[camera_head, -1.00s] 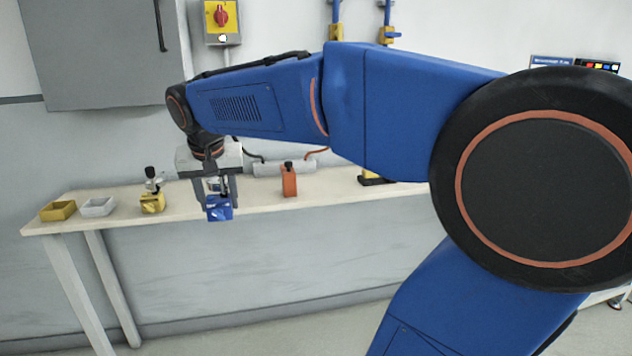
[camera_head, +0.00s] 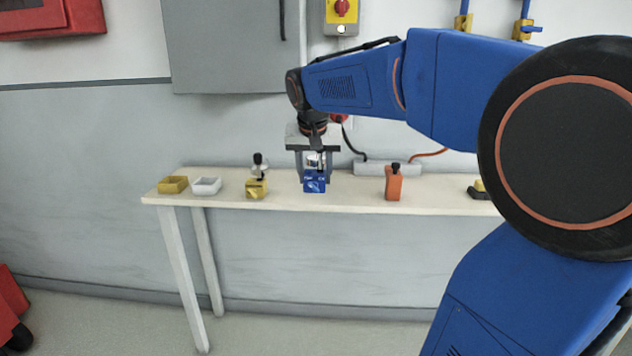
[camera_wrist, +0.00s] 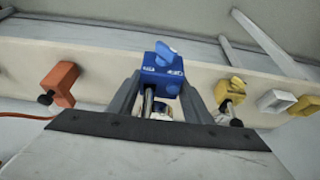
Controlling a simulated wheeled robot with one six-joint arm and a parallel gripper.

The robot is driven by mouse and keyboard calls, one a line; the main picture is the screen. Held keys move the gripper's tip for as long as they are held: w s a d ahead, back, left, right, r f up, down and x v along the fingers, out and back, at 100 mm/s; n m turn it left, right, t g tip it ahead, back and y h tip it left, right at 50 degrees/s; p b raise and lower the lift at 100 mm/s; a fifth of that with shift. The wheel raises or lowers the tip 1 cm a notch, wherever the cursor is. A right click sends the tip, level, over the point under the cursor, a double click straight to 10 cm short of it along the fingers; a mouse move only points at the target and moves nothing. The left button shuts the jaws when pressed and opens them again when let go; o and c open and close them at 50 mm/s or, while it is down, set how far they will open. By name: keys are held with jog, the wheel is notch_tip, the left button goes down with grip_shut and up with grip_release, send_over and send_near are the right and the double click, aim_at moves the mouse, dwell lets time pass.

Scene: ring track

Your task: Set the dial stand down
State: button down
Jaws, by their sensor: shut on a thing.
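The dial stand (camera_head: 315,184) has a blue block base and a metal post. My gripper (camera_head: 314,172) is shut on it, with a finger on each side of the post. It hangs upright over the bench top (camera_head: 350,199), between a yellow stand and an orange block. I cannot tell whether its base touches the bench. In the wrist view the blue base (camera_wrist: 162,74) shows beyond the fingers of my gripper (camera_wrist: 158,100), with the bench behind it.
A yellow stand (camera_head: 257,188) with a black knob is to the left and an orange block (camera_head: 393,184) to the right. A yellow tray (camera_head: 173,184) and a white tray (camera_head: 206,186) stand at the left end. A power strip (camera_head: 387,168) lies along the back.

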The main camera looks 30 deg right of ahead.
jog(key=w+d, duration=0.2)
jog(key=w, duration=0.1)
jog(key=w+d, duration=0.2)
jog(key=w, duration=0.1)
jog(key=w+d, duration=0.3)
jog(key=w, duration=0.1)
jog(key=shift+w+f, duration=0.1)
jog(key=shift+f, duration=3.05)
jog(key=shift+w+d+f, duration=0.1)
jog(key=shift+w+f, duration=0.1)
jog(key=shift+f, duration=0.1)
jog(key=shift+f, duration=0.15)
jog(key=c, duration=0.9)
grip_release()
